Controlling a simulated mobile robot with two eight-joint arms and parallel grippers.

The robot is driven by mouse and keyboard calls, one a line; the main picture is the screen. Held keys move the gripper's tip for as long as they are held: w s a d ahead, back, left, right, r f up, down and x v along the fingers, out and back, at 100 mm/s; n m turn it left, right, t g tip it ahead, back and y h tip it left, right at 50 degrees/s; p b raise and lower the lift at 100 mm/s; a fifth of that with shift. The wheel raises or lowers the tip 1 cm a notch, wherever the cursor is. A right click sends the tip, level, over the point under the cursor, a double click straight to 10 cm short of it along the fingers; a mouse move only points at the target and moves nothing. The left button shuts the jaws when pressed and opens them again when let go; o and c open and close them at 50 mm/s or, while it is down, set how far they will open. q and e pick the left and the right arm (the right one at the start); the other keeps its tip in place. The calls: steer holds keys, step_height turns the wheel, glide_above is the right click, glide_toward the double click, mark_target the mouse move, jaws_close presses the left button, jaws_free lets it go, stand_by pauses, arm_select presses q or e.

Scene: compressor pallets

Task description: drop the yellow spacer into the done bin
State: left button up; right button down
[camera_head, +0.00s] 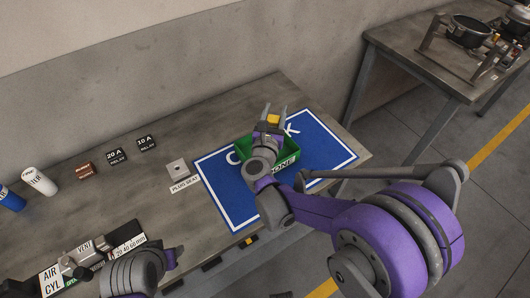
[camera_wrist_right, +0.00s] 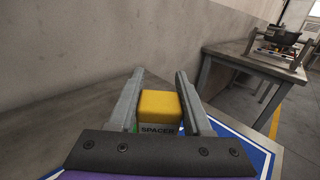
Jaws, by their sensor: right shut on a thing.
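The yellow spacer (camera_head: 273,119) is held between the fingers of my right gripper (camera_head: 274,112). In the right wrist view the spacer (camera_wrist_right: 160,103) sits between the two grey fingers, with its SPACER label facing the camera. The green done bin (camera_head: 243,147) stands on the blue mat, and my right gripper and wrist cover much of it. In the head view the gripper and spacer overlap the bin; the exact height above it is hard to tell. Part of my left gripper (camera_head: 150,269) shows at the bottom left, its jaws not clear.
The blue mat (camera_head: 222,198) lies at the workbench's right end. Another table (camera_head: 420,62) with a pot is at the upper right.

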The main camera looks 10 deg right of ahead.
arm_select(q)
steer(key=shift+s+f+b, duration=0.2)
steer(key=shift+f+b, duration=0.5)
steer(key=shift+f, duration=0.2)
steer(key=shift+s+f+b, duration=0.15)
steer(key=shift+f+b, duration=0.55)
steer(key=shift+f, duration=0.15)
arm_select(e)
step_height(320, 180, down, 5)
steer(key=shift+r, duration=0.2)
steer(key=shift+c, duration=1.3)
jaws_free()
arm_select(q)
steer(key=shift+f+b, duration=0.3)
arm_select(e)
steer(key=v, duration=1)
steer(key=shift+s, duration=0.35)
steer(key=shift+a+r, duration=0.15)
